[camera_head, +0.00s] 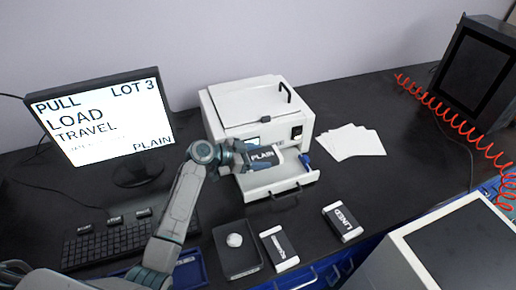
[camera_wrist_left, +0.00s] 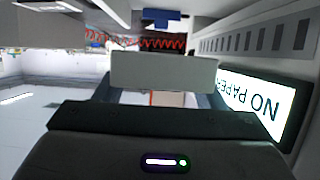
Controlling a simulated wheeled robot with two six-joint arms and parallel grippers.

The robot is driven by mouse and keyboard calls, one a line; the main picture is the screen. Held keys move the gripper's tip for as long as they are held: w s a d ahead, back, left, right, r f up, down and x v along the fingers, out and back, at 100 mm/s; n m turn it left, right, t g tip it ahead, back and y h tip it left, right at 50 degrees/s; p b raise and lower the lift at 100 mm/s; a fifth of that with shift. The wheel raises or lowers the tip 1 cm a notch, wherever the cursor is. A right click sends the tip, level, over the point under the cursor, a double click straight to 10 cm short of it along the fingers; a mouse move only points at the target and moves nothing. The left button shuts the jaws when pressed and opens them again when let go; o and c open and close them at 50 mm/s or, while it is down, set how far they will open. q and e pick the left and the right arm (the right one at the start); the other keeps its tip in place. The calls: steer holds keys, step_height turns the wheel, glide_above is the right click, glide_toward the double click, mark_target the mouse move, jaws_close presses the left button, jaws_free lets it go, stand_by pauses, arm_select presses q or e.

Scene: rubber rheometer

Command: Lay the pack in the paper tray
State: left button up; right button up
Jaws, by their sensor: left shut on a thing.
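The pack (camera_head: 265,157), white with a dark band marked PLAIN, is held in my left gripper (camera_head: 243,156), which is shut on it. The pack hangs just in front of the white printer, above the pulled-out paper tray (camera_head: 262,188). The tray is open at the printer's front, and the pack is apart from its floor as far as I can tell. In the left wrist view a pale block (camera_wrist_left: 165,78) spans ahead of my gripper, probably the pack's edge. My right gripper is not in view.
The white printer (camera_head: 262,98) stands behind; its screen (camera_wrist_left: 255,108) reads NO PAPER. Loose sheets (camera_head: 350,142) lie to its right. A LINED pack (camera_head: 342,222), another pack (camera_head: 279,249) and a dark scale-like device (camera_head: 237,258) lie in front. A monitor (camera_head: 105,125) reads PLAIN.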

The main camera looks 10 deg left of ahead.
arm_select(q)
steer(key=shift+s+f, duration=0.15)
steer(key=shift+f, duration=0.05)
steer(key=shift+w+f+b, duration=0.15)
steer(key=shift+f+b, duration=0.7)
steer(key=shift+f, duration=0.85)
steer(key=shift+w+f+b, duration=0.1)
steer(key=shift+f+b, duration=0.75)
steer(key=shift+f, duration=0.8)
steer(key=o, duration=1.1)
steer(key=shift+o, duration=0.2)
steer(key=shift+r, duration=0.15)
steer(key=s+d+r+p, duration=0.2)
steer(key=s+r+p, duration=0.1)
steer(key=r+p, duration=0.2)
steer(key=shift+s+r+p, duration=0.2)
steer(key=shift+r+p, duration=0.2)
steer(key=shift+r, duration=0.55)
